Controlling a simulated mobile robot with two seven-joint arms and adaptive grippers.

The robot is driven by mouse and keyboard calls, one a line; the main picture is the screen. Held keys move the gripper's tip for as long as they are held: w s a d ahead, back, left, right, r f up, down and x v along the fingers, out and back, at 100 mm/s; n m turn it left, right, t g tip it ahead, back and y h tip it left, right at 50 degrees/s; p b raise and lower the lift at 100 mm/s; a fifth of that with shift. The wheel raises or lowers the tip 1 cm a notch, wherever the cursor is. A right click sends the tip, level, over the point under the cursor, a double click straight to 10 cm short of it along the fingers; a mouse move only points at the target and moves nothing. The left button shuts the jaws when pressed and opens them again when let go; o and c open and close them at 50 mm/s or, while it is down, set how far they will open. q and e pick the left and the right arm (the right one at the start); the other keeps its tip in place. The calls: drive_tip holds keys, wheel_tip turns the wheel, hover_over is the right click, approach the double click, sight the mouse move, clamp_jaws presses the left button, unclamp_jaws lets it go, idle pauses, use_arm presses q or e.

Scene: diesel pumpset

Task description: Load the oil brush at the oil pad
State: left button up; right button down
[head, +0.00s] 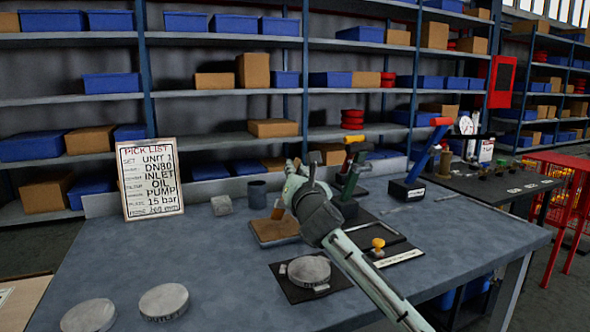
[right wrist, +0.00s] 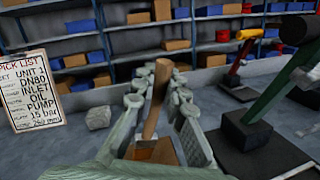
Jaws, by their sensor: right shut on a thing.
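My right gripper (head: 291,183) is shut on the oil brush (head: 277,212), whose brown lower end shows just below the fingers in the head view. In the right wrist view the brush's wooden handle (right wrist: 157,98) stands nearly upright between the green finger pads (right wrist: 160,110). The oil pad (head: 268,239) is a flat brown square in a dark tray on the bench, directly below the brush. The brush end is over the back part of the pad; I cannot tell whether it touches. My left gripper is not in view.
A pick list board (head: 151,178) stands at the back left. A dark cup (head: 257,194) and a small grey block (head: 221,205) sit behind the pad. Tool stands (head: 407,189) are to the right. A round disc (head: 309,269) lies on a black mat in front. The bench's left middle is clear.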

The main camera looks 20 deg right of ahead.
drive_tip(key=shift+r, duration=2.8)
drive_tip(key=shift+s+f, duration=0.1)
